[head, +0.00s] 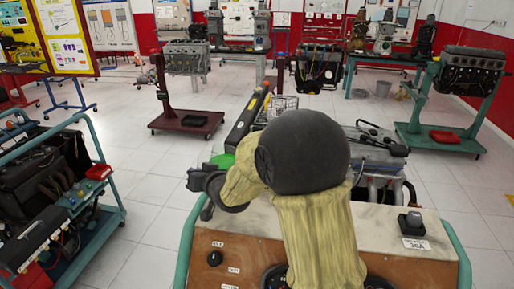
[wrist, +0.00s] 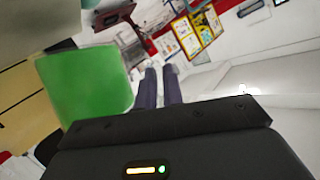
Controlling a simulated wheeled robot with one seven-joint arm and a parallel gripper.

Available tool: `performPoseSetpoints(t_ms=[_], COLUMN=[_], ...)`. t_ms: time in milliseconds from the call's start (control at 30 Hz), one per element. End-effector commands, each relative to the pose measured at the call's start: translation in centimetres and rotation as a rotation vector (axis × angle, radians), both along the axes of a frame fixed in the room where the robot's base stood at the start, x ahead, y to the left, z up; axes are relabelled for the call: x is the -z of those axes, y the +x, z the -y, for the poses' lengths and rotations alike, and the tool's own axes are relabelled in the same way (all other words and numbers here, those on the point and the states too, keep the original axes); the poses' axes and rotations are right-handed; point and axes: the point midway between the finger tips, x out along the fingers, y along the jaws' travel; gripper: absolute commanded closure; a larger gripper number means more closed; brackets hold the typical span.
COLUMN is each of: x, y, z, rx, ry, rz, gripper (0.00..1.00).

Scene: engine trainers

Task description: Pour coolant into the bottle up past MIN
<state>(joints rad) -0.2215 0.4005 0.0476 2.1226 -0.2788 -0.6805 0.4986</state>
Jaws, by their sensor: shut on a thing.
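A green thing, seemingly the coolant container (head: 222,160), shows just behind my gripper, left of my arm in the head view. In the wrist view its green face (wrist: 85,85) fills the left side, close to the camera, with a pale part above it. My gripper (wrist: 160,88) is shut on it; the exact place of contact is not clear. In the head view, my gripper (head: 205,182) is at the left edge of the engine trainer, above its panel. I cannot make out the bottle or its MIN mark; my arm covers much of the engine.
The engine trainer (head: 400,268) stands right in front, with a wooden panel, a knob and a black switch. Another trainer (head: 60,190) in a green frame is at the left. Engines on stands (head: 455,95) are farther back.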

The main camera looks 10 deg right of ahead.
Motion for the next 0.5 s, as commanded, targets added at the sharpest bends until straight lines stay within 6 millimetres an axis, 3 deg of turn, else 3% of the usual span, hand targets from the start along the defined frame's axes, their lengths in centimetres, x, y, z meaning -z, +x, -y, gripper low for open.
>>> performPoseSetpoints(t_ms=[33,500], x=[-1.0,-3.1], y=[0.1,0.6], z=[0.2,1.2], rx=[0.001,-0.001], ry=[0.016,0.13], rz=[-0.004,-0.05], gripper=[1.0,1.0])
